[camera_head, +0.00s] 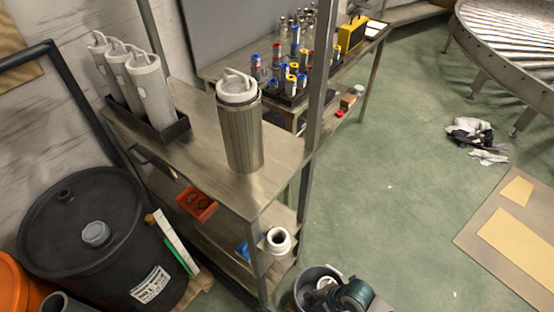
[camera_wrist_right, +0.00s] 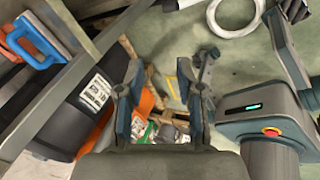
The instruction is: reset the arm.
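My right gripper (camera_wrist_right: 163,98) is open in the right wrist view, its two dark fingers spread with nothing held between them. Part of my right arm (camera_head: 352,295) shows at the bottom edge of the head view, low and beside the steel shelf unit; whether its fingers are open cannot be told there. My left arm and left gripper are not in the head view.
A steel shelf unit (camera_head: 212,150) carries a metal canister (camera_head: 242,135) with a white lid and a rack of white cylinders (camera_head: 150,90). A black drum (camera_head: 85,235) stands left. A cardboard sheet (camera_head: 515,235) lies right. Green floor (camera_head: 400,185) between is mostly clear.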

